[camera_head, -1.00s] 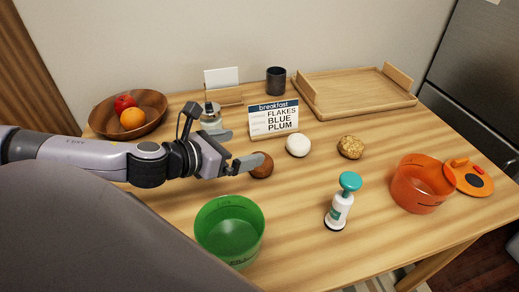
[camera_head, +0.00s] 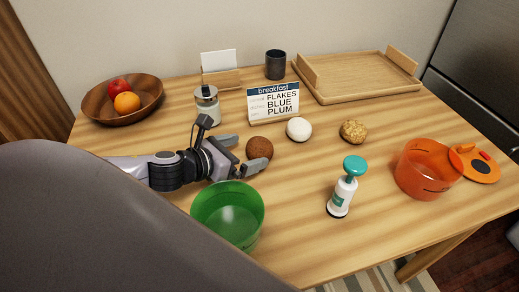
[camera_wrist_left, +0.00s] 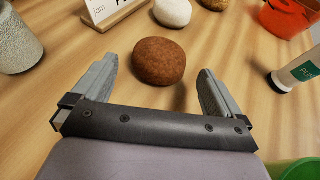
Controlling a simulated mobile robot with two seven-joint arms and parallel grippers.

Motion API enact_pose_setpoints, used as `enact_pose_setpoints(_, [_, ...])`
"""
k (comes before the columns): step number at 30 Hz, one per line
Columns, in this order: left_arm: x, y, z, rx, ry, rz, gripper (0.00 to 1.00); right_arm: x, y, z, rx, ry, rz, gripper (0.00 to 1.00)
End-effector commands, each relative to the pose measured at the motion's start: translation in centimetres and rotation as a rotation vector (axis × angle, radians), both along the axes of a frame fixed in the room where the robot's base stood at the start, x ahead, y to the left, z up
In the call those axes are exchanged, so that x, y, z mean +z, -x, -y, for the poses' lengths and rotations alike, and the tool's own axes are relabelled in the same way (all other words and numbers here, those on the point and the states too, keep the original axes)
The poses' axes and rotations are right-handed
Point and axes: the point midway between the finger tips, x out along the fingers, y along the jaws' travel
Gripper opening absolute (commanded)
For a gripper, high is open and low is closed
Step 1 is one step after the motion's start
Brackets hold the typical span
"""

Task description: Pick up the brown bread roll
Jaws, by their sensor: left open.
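The brown bread roll (camera_head: 260,148) is a round dark-brown ball on the wooden table, left of the white roll. In the left wrist view the brown roll (camera_wrist_left: 158,61) sits just ahead of the fingertips, in line with the gap between them. My left gripper (camera_head: 244,150) is open and empty, low over the table, with its fingers pointing at the roll. It also shows in the left wrist view (camera_wrist_left: 157,80) with a finger at each side. Contact with the roll cannot be seen. My right gripper is not in view.
A white roll (camera_head: 299,129) and a speckled roll (camera_head: 353,132) lie to the right. The breakfast sign (camera_head: 273,102) is behind the rolls. A teal-topped bottle (camera_head: 343,188) stands front right.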

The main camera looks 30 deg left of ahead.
Motion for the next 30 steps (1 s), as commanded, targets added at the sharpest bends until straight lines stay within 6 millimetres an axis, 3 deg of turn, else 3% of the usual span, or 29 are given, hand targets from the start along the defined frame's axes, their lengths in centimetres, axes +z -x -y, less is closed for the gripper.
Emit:
enact_pose_setpoints(7, [-0.2, -0.8, 0.3, -0.001, 0.002, 0.003, 1.00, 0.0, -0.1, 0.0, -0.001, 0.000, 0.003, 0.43])
enact_pose_setpoints(19, [-1.8, -4.6, 1.1, 0.000, 0.003, 0.001, 1.00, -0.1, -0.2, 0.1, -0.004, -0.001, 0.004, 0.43])
enact_pose_setpoints(30, [-2.1, -5.1, 1.3, -0.002, 0.000, 0.000, 1.00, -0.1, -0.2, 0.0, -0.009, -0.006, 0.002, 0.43])
